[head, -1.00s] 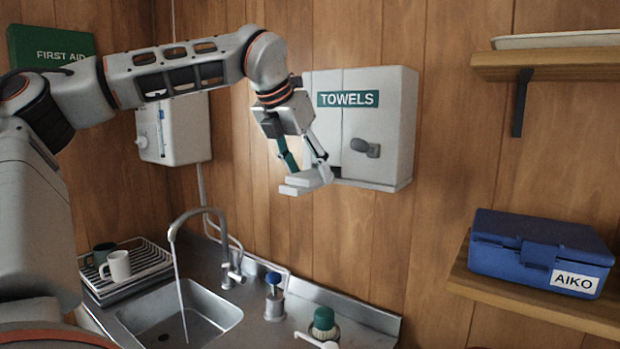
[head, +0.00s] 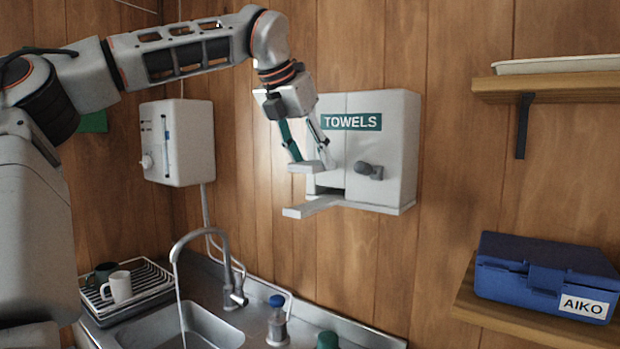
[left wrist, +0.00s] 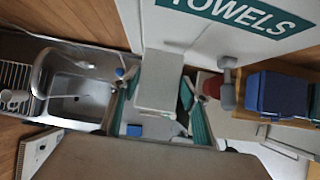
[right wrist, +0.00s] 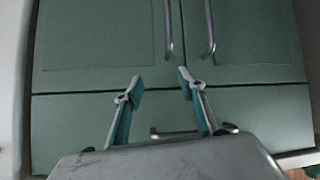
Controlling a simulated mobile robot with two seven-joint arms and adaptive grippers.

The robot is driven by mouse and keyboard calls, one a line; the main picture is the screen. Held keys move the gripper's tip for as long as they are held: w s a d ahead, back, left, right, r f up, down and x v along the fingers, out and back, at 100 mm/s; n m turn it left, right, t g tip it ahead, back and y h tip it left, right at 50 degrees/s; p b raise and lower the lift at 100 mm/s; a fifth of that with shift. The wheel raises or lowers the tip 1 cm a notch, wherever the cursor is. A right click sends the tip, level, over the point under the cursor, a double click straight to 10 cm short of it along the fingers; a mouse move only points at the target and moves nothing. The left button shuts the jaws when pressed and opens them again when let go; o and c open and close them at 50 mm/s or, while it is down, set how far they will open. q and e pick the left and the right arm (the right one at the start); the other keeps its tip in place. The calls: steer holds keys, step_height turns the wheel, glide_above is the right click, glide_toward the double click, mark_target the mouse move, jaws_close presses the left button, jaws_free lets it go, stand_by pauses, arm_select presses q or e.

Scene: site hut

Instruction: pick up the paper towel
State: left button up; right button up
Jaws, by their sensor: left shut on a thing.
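The towel dispenser (head: 395,150), a pale box with a green TOWELS label and a dark opening low in its front, hangs on the wood wall. My left gripper (head: 312,161) is shut on a folded white paper towel (head: 303,167), holding it level in front of the dispenser, left of its opening. In the left wrist view the paper towel (left wrist: 160,78) lies between the fingers. My right gripper (right wrist: 160,82) is open and empty before green cabinet doors (right wrist: 100,50).
A steel sink (head: 205,328) with a running tap (head: 190,237) is below. A dish rack (head: 150,280) with mugs stands left of it, a blue-topped bottle (head: 277,320) right. A blue AIKO box (head: 540,270) sits on a shelf at right. A white wall unit (head: 180,140) hangs at left.

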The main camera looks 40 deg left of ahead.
mark_target(303, 164)
arm_select(q)
step_height(303, 164, up, 5)
steer(key=shift+f+p, duration=0.2)
steer(key=shift+p, duration=0.1)
steer(key=s, duration=0.1)
steer(key=s+b, duration=0.1)
steer(key=shift+s+d+f, duration=0.2)
steer(key=shift+s+f, duration=0.05)
steer(key=shift+s, duration=0.05)
steer(key=s+d+b, duration=0.1)
steer(key=s+b, duration=0.2)
steer(key=s, duration=1.4)
steer(key=shift+d, duration=0.4)
arm_select(e)
steer(key=shift+w+a+f+y, duration=0.15)
steer(key=shift+a+f, duration=0.1)
steer(key=shift+f, duration=0.35)
steer(key=shift+a+f+y, duration=0.15)
steer(key=shift+a+f, duration=0.1)
steer(key=shift+f, duration=0.35)
arm_select(q)
steer(key=shift+c, duration=0.6)
arm_select(e)
steer(key=shift+w+r, duration=0.1)
steer(key=shift+r, duration=0.1)
